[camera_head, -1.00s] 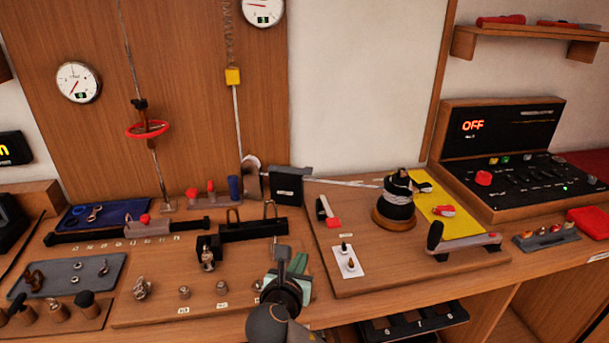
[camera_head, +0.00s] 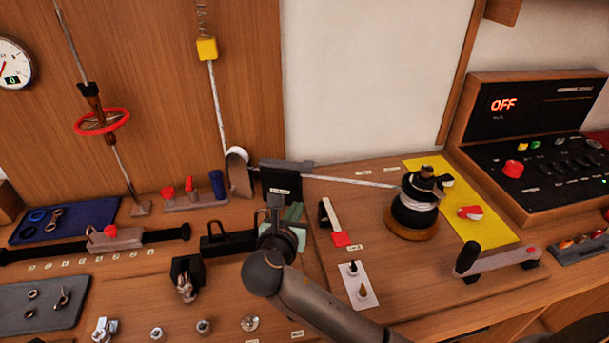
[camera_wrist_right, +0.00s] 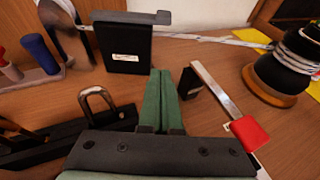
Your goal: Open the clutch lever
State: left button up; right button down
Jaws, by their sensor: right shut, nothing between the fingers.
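A black block (camera_head: 281,184), which looks like the rope clutch, stands on the bench with a flat grey lever (camera_head: 288,165) lying level across its top. The block (camera_wrist_right: 124,50) and its lever (camera_wrist_right: 130,17) also show in the right wrist view. A white rope (camera_head: 345,181) runs from the block to the winch (camera_head: 414,207). My right gripper (camera_head: 294,213) has green fingers, shut and empty, in front of the block and below the lever, apparently not touching it. Its fingertips (camera_wrist_right: 160,75) point towards the block's right side. My left gripper is not in view.
A red-tipped handle (camera_head: 333,224) lies just right of my right gripper. A black bar with metal loops (camera_head: 228,241) is on the left. A winch handle (camera_head: 495,262) lies on the right. The wall above the block is clear.

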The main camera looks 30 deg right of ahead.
aim_at(286, 164)
jog(key=b+x, duration=0.1)
jog(key=x, duration=0.9)
jog(key=shift+w+f, duration=0.1)
jog(key=shift+w, duration=0.05)
notch_tip(286, 164, up, 4)
jog(key=shift+r+p, duration=0.1)
jog(key=shift+p, duration=0.65)
jog(key=shift+a, duration=0.1)
